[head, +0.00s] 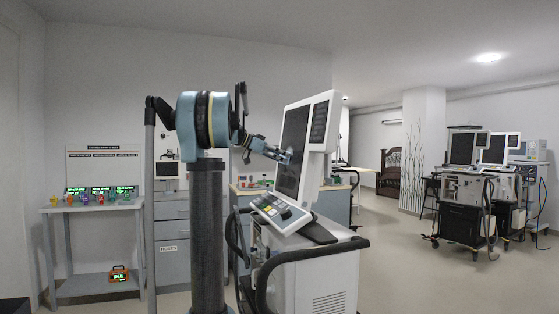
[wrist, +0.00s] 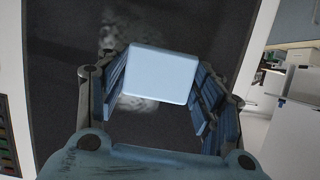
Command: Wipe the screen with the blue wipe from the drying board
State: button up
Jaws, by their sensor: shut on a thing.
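The dark screen (head: 291,150) stands upright in a white frame on a ventilator cart in the head view. In the wrist view the same screen (wrist: 70,75) fills most of the background and carries pale grey smudges (wrist: 120,40). My gripper (head: 284,156) is at the screen's face, around mid height. In the wrist view my gripper (wrist: 160,85) is shut on the light blue wipe (wrist: 160,73), which sits between the fingers and overlaps the smudged area. I cannot tell whether the wipe touches the glass. The drying board is not clearly visible.
A keypad (head: 279,212) juts out below the screen, above the cart's black handrail (head: 318,250). A side table with colourful cups (head: 92,203) stands at the left. A counter with small items (head: 250,188) is behind. More ventilators (head: 466,185) stand at the right, with open floor between.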

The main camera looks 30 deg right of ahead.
aim_at(297, 156)
jog(key=shift+s+a+r, duration=0.3)
jog(key=shift+s+r, duration=0.05)
jog(key=shift+s, duration=1.3)
jog(key=shift+s+a+r, duration=0.25)
jog(key=shift+s+r, duration=0.05)
jog(key=shift+s, duration=1.35)
jog(key=shift+s+a+r, duration=0.3)
jog(key=shift+s+r, duration=0.05)
jog(key=shift+s, duration=1.3)
jog(key=shift+w+a+r, duration=0.15)
jog(key=shift+w+a, duration=0.05)
jog(key=shift+a, duration=0.75)
jog(key=shift+w+a+r, duration=0.1)
jog(key=shift+w+a, duration=0.15)
jog(key=shift+a, duration=0.75)
jog(key=shift+w+a+r, duration=0.15)
jog(key=shift+w+a, duration=0.05)
jog(key=shift+a, duration=0.75)
jog(key=shift+a, duration=0.1)
jog(key=a, duration=0.2)
jog(key=shift+w+a+r, duration=0.2)
jog(key=shift+w+a, duration=0.15)
